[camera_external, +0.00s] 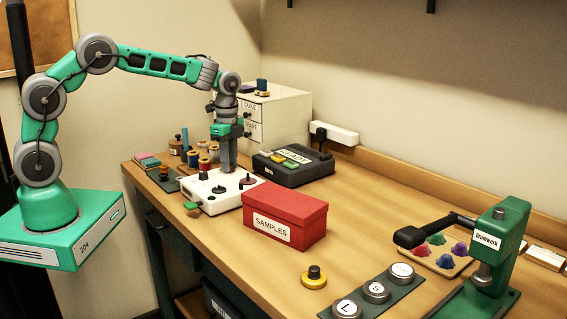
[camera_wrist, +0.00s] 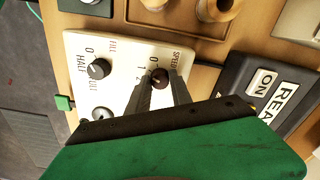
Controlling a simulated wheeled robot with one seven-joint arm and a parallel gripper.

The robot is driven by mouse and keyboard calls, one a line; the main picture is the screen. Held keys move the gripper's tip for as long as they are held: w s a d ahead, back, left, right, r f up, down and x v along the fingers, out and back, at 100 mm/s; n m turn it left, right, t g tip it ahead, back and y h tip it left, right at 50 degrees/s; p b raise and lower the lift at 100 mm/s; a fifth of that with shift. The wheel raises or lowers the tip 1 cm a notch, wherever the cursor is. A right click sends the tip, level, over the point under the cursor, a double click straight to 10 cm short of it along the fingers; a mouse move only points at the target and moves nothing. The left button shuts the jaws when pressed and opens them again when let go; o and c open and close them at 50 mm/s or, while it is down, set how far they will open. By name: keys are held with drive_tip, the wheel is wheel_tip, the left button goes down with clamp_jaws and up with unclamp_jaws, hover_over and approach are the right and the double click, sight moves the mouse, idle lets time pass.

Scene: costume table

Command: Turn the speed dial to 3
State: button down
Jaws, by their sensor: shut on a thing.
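A white control box (camera_external: 224,204) sits on the table below my gripper (camera_external: 228,168). It also shows in the wrist view (camera_wrist: 128,52). The speed dial (camera_wrist: 160,76) is a small dark brown-red knob under the word SPEED. The figures 0, 1 and 2 show beside it; the figures farther round are hidden by my fingers. My gripper's fingers (camera_wrist: 161,86) are shut on the dial, one on each side. A small pale mark shows on the dial, but I cannot tell which figure it points to. In the external view the fingers point straight down at the box.
A second knob (camera_wrist: 98,69) with HALF and FULL marks is beside the dial. A dark box with coloured keys (camera_external: 294,166) stands behind the control box. A red SAMPLES box (camera_external: 285,214) stands close in front. Thread spools (camera_external: 204,163) stand at the left.

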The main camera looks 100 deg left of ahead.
drive_tip(key=n, duration=0.4)
drive_tip(key=shift+n, duration=0.3)
drive_tip(key=n, duration=0.3)
drive_tip(key=shift+n+b, duration=0.3)
drive_tip(key=n, duration=0.4)
drive_tip(key=shift+r+n, duration=0.1)
drive_tip(key=shift+n, duration=0.2)
drive_tip(key=n, duration=0.4)
drive_tip(key=c, duration=1.1)
unclamp_jaws()
drive_tip(key=shift+c, duration=0.2)
